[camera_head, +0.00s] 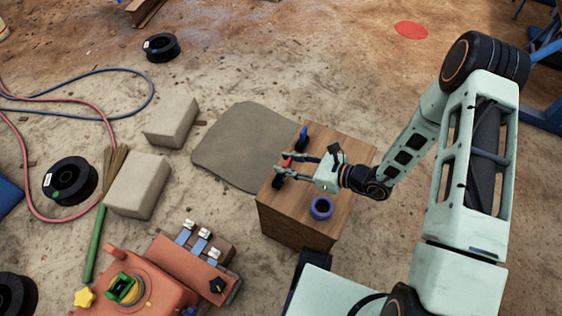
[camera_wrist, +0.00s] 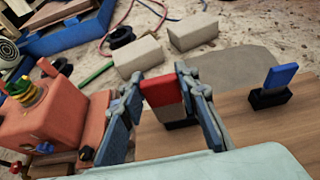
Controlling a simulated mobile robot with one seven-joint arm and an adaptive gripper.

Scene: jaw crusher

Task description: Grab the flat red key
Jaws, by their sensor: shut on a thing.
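The flat red key (camera_wrist: 162,91) stands upright between the two fingers in the wrist view. Its lower part is grey and a dark block (camera_wrist: 180,125) is below it; I cannot tell whether the key still sits in that block. In the head view the red key (camera_head: 287,161) shows as a small red patch at the fingertips. My gripper (camera_head: 286,166) is over the left side of the wooden box, shut on the red key. It also shows in the wrist view (camera_wrist: 166,100) with one finger on each side of the key.
A flat blue key (camera_head: 303,132) stands in a black holder farther back on the wooden box (camera_head: 295,222). A purple ring (camera_head: 321,208) lies near the box's front. An orange machine (camera_head: 160,285) stands at the front left. Pale blocks (camera_head: 138,184) lie on the ground.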

